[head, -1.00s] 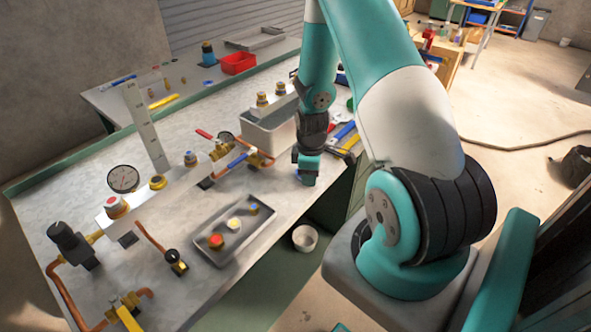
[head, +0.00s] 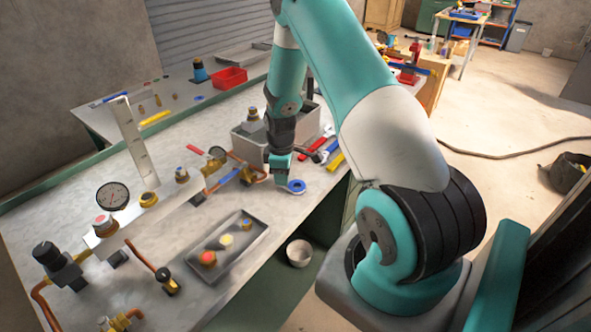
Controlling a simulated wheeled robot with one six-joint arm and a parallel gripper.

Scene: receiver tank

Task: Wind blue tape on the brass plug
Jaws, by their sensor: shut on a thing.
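A blue tape roll (head: 296,187) shows as a ring with a pale centre at the tip of my gripper (head: 283,179), above the front edge of the bench. My gripper points down and is shut on the roll; its fingers are small and partly hidden. I cannot tell whether the roll touches the bench. A dark tray (head: 246,262) to the left holds small parts: one red-topped (head: 207,259), one yellow-topped (head: 226,239) and one brass with blue (head: 247,225). I cannot tell which part is the brass plug.
A manifold with a gauge (head: 112,196), brass valves and copper pipes runs along the bench left of my gripper. A grey bin (head: 250,143) stands behind it. Tools (head: 330,150) lie to the right. A white bucket (head: 299,252) is below the bench edge.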

